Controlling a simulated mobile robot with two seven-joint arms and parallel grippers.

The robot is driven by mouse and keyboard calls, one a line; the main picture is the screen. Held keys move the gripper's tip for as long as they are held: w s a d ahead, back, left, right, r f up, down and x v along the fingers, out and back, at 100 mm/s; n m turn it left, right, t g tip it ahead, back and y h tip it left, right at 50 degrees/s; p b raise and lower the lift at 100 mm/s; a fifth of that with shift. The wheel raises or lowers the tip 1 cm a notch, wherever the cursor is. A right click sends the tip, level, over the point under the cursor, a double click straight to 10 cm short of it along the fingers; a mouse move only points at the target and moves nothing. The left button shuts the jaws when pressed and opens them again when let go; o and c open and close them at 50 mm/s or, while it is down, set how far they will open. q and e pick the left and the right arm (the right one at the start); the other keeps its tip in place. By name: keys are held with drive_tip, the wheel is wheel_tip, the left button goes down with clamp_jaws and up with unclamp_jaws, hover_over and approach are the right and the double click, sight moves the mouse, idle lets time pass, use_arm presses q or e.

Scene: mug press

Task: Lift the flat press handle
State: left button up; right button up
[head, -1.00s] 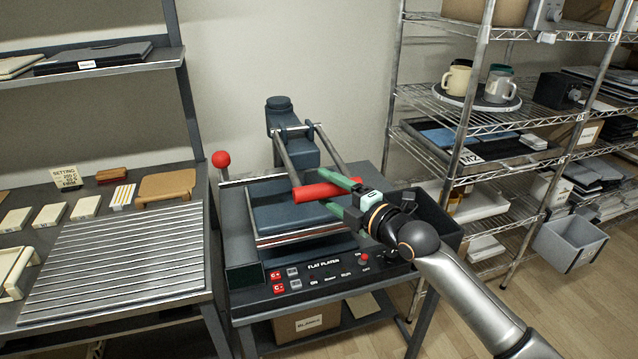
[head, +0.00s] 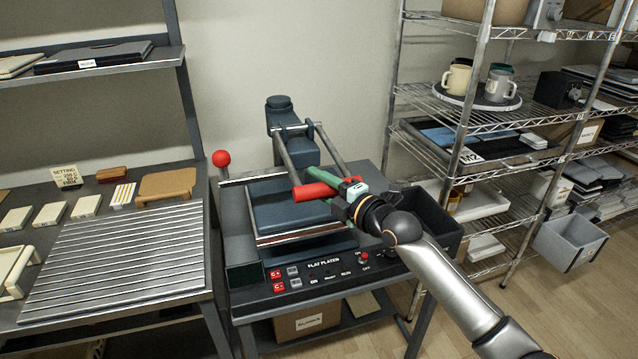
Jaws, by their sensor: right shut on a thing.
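The flat press (head: 300,222) stands on its cart, with a dark upper plate over a lower plate and a control panel in front. Its handle is a red bar (head: 312,192) across the front ends of two metal arms that slope up to the column at the back. My right gripper (head: 328,188) reaches in from the right with its green fingers at the right part of the red bar, and it is shut on the bar. The bar and my wrist hide part of the fingers. My left gripper is not in view.
A red ball knob (head: 221,158) on a lever stands at the press's left. A bench with a ribbed metal plate (head: 118,258) is at the left. A dark bin (head: 432,215) sits right of the press. A wire shelf (head: 470,115) stands behind at the right.

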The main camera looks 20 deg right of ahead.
clamp_jaws()
idle(0.8)
